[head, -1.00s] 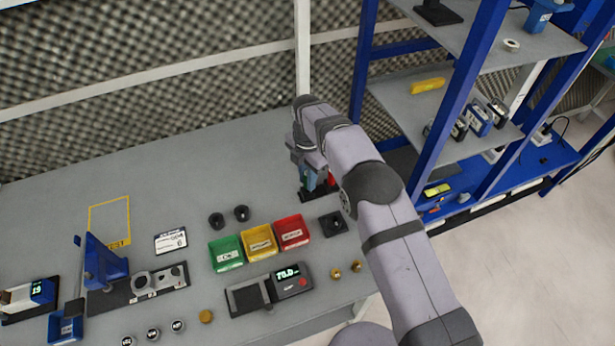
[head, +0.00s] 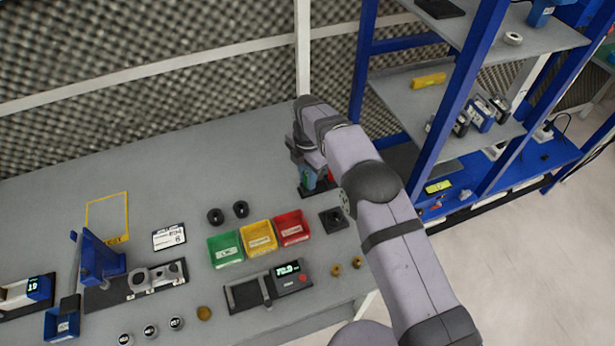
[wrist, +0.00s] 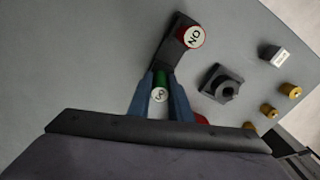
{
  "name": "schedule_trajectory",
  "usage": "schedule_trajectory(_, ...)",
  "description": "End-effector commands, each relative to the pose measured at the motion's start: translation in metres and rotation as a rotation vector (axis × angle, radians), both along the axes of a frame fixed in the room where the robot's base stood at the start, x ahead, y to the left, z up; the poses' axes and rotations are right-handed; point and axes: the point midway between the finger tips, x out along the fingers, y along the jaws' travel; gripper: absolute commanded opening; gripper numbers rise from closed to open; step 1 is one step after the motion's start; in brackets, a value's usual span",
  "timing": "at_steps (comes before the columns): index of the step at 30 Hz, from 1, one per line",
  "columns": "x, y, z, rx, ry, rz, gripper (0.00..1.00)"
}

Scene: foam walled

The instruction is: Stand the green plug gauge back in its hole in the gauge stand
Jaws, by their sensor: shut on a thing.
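The green plug gauge (wrist: 160,88) is between the two fingers of my gripper (wrist: 161,108), which is shut on it. Its pale marked end faces the wrist camera. The dark gauge stand (wrist: 173,52) extends beyond the fingers, with a red gauge (wrist: 194,37) with a white marked top at its far end. In the head view, the green plug gauge (head: 309,178) shows below my gripper, over the stand (head: 307,193). The fingers hide its lower end in the wrist view, so I cannot tell whether it is in the hole.
A black square block with a round post (wrist: 228,90) stands right of the stand in the wrist view. Green, yellow and red bins (head: 291,229) and brass pieces (head: 357,264) lie nearer the front. A blue shelf rack (head: 444,110) rises at the right.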

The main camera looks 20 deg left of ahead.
Motion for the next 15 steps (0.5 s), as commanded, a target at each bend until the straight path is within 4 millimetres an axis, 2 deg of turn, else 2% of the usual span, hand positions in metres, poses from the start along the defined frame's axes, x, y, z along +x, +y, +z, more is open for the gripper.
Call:
schedule_trajectory(10, -0.0006, -0.0005, -0.0030, -0.001, 0.002, 0.000, 0.00)
schedule_trajectory(11, -0.0006, -0.0006, -0.0031, -0.001, 0.002, 0.000, 0.25)
schedule_trajectory(12, -0.0006, -0.0006, -0.0030, -0.001, 0.002, 0.000, 0.35)
schedule_trajectory(13, -0.0006, -0.0005, -0.0030, -0.001, 0.002, 0.000, 0.40)
schedule_trajectory(15, -0.0005, -0.0004, -0.0027, -0.001, 0.002, 0.000, 0.40)
